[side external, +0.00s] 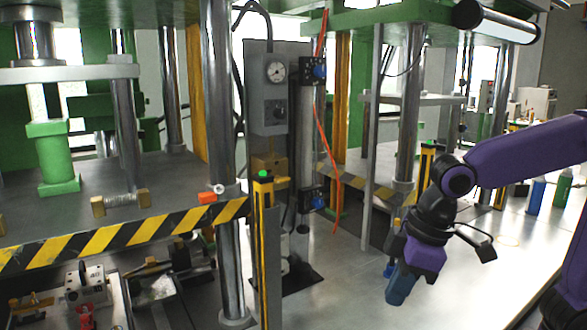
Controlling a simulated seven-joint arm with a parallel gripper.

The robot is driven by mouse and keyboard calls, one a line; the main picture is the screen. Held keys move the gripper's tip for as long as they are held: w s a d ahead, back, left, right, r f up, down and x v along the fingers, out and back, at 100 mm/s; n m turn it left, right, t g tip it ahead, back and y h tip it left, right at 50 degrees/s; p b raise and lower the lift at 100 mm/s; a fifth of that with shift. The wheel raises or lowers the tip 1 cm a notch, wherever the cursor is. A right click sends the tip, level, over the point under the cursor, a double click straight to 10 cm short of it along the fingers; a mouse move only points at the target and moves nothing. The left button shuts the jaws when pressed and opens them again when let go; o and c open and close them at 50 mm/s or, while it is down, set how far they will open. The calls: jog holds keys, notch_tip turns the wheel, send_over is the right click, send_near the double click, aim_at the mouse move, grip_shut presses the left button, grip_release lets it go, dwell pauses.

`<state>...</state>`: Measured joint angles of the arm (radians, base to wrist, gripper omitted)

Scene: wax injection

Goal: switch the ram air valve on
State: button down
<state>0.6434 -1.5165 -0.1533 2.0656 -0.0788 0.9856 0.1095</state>
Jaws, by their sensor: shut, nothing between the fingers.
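My gripper (393,287), with blue fingers under a purple and black wrist, points down at the right of centre. It is shut and empty, above the grey floor or bench surface and apart from any fitting. I cannot tell for certain which fitting is the ram air valve. A grey control panel (258,110) with a round gauge (276,72) and a dark knob stands left of my gripper. Beside it is a vertical cylinder (307,130) with blue fittings at top (319,72) and bottom (318,200). A small orange-red piece (207,197) sits on the left press's edge.
A striped press table (110,238) fills the left. Yellow posts with green buttons stand at front (263,215) and further back (427,160). A red hose (326,140) hangs beside the cylinder. Bottles (536,195) stand at far right. Pale surface near my gripper is clear.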

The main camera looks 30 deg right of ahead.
jog(key=w+a+r+m+t, duration=0.1)
jog(key=w+r+m+t, duration=0.1)
jog(key=w+r, duration=0.55)
jog(key=w+a+r+m+t, duration=0.1)
jog(key=w+r+m+t, duration=0.2)
jog(key=w, duration=0.7)
jog(key=w+d+r+m+t+h, duration=0.1)
jog(key=w+d+r+m, duration=0.3)
jog(key=w+r, duration=0.6)
jog(key=shift+w+d+r+t+h, duration=0.2)
jog(key=shift+d+r+t+h, duration=0.15)
jog(key=shift+d+r, duration=0.2)
send_over(287, 176)
jog(key=s, duration=0.3)
notch_tip(287, 176, down, 7)
jog(key=shift+f, duration=2.05)
